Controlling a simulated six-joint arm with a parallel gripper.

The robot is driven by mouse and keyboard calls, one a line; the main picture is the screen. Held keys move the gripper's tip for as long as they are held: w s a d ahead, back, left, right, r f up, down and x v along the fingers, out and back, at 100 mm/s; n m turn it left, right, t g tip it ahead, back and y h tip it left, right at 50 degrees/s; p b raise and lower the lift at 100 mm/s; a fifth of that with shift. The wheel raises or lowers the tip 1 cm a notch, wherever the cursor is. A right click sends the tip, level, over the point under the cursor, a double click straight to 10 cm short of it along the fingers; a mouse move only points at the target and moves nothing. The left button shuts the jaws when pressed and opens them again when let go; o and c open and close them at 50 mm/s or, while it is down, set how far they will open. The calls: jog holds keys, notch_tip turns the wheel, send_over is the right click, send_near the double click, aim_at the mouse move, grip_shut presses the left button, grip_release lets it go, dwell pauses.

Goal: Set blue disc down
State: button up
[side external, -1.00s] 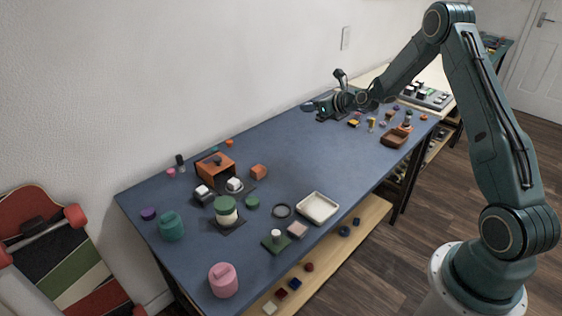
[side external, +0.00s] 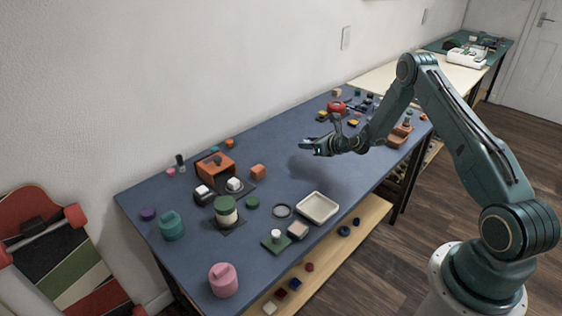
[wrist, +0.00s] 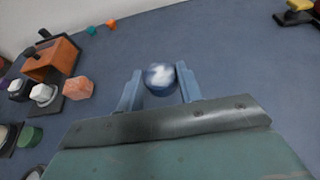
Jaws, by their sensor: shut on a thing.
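The blue disc (wrist: 160,82) shows in the wrist view between the two fingers of my gripper (wrist: 159,73). Its top has a bright white patch. My gripper is shut on it, with one finger on each side. In the side external view my gripper (side external: 311,147) is over the middle of the blue-grey table (side external: 285,170), in a clear stretch of it. The disc cannot be made out there. My gripper appears to be above the table top, but the exact height is hard to tell.
An orange block (side external: 258,171) and an orange box (side external: 215,166) stand to the left. Several small parts and a red object (side external: 337,107) are at the far end.

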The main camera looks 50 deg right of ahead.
aim_at(309, 161)
jog(key=shift+f, duration=0.85)
jog(key=shift+f, duration=1.9)
jog(key=shift+f, duration=0.15)
jog(key=o, duration=1)
jog(key=shift+s+r, duration=0.1)
jog(key=shift+r, duration=0.1)
jog(key=shift+v, duration=5.9)
